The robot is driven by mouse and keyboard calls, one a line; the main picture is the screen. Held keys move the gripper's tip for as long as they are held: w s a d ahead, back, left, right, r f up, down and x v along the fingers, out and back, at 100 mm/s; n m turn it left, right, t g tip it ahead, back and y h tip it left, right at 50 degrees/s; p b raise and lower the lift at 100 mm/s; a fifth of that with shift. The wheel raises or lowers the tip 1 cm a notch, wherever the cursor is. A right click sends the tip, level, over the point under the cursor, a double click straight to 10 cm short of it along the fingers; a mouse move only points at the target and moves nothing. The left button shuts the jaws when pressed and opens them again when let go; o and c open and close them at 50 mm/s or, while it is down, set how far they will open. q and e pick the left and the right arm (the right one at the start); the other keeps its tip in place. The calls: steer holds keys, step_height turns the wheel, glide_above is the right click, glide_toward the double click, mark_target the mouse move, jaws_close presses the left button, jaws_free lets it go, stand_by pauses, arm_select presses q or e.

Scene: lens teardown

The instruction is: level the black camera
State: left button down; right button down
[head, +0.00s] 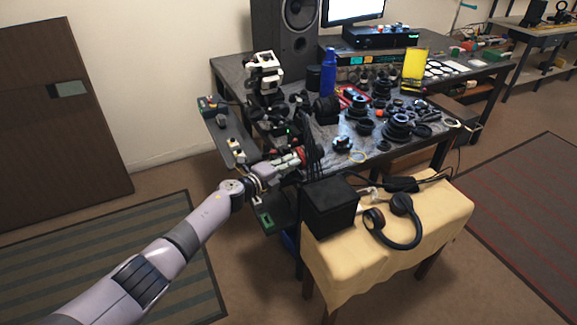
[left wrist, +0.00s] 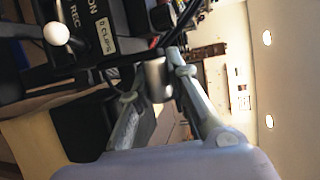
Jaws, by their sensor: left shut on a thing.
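My left gripper (head: 302,156) reaches the front left edge of the workbench. In the left wrist view its two fingers (left wrist: 156,82) close on a small grey metal cylinder between them. Right behind it is a black device body (left wrist: 95,22) with white lettering, including "REC" and "CLIPS", apparently the black camera; it looks turned on its side in this view. In the head view a dark upright shape (head: 314,138) stands just beyond the gripper, too small to make out. Whether the cylinder belongs to the camera is unclear. My right gripper is not in view.
The workbench is crowded with black lens parts (head: 398,127), a blue bottle (head: 330,72) and a speaker (head: 286,38). A black box (head: 329,208) and headphones (head: 402,228) lie on a yellow-covered table (head: 345,262) close in front of the gripper. Floor is free at left.

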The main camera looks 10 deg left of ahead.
arm_select(q)
steer(key=c, duration=1.5)
jaws_free()
steer(key=shift+w+a, duration=0.1)
steer(key=shift+a, duration=0.15)
steer(key=shift+d, duration=0.1)
steer(key=shift+s+a+r, duration=0.1)
steer(key=shift+s+a, duration=0.2)
steer(key=shift+s, duration=0.15)
steer(key=v, duration=1.1)
steer(key=shift+d, duration=0.1)
